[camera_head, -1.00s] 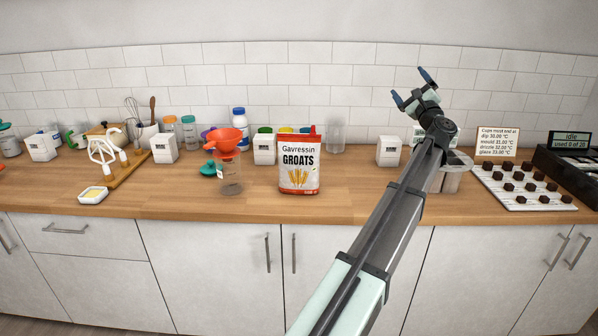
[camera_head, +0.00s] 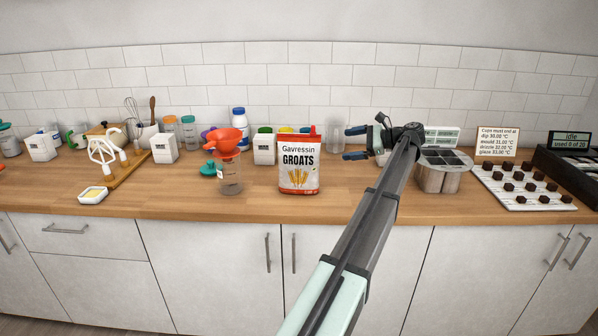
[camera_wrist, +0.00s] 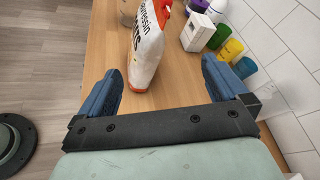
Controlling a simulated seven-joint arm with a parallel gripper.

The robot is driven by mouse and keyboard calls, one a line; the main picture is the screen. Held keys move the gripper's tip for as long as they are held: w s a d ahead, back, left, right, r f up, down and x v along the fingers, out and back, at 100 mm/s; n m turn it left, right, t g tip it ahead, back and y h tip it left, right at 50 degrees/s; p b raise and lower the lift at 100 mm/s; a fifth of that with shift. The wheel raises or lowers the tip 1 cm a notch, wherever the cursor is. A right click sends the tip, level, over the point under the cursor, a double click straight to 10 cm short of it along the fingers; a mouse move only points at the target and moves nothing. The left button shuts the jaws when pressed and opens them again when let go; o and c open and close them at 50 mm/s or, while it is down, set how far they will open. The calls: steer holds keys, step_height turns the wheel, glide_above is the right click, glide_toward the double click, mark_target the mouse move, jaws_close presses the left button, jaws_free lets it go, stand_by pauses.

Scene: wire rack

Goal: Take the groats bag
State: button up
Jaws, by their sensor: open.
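The groats bag (camera_head: 299,167) is a white and red packet labelled "Gavressin GROATS". It stands upright near the front of the wooden counter in the head view. My gripper (camera_head: 352,143) is to its right, apart from it, with its blue fingers pointing left toward the bag. In the wrist view the bag (camera_wrist: 147,50) shows ahead, beyond and between the fingers of my gripper (camera_wrist: 164,85). The fingers are spread and nothing is between them. The lower end of the bag is in sight there, its top partly cut by the frame.
Left of the bag are a clear jug (camera_head: 230,178) with a red funnel (camera_head: 226,141) and a white box (camera_head: 264,150). A clear glass (camera_head: 335,136) stands behind. A metal divided container (camera_head: 443,178) and a tray of chocolates (camera_head: 522,199) are at right.

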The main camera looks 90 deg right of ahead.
steer(key=f+y, duration=0.2)
glide_toward(312, 159)
steer(key=d+x, duration=0.1)
steer(key=x, duration=0.4)
steer(key=shift+s+d+f+x, duration=0.1)
steer(key=shift+f+x, duration=0.05)
steer(key=shift+x, duration=0.75)
steer(key=shift+s+d+f+x, duration=0.1)
steer(key=shift+d+f+x, duration=0.05)
steer(key=shift+x, duration=0.8)
steer(key=shift+s+d+f+x, duration=0.1)
steer(key=shift+f+x, duration=0.05)
steer(key=shift+x, duration=0.75)
steer(key=c, duration=1.6)
steer(key=shift+r, duration=0.1)
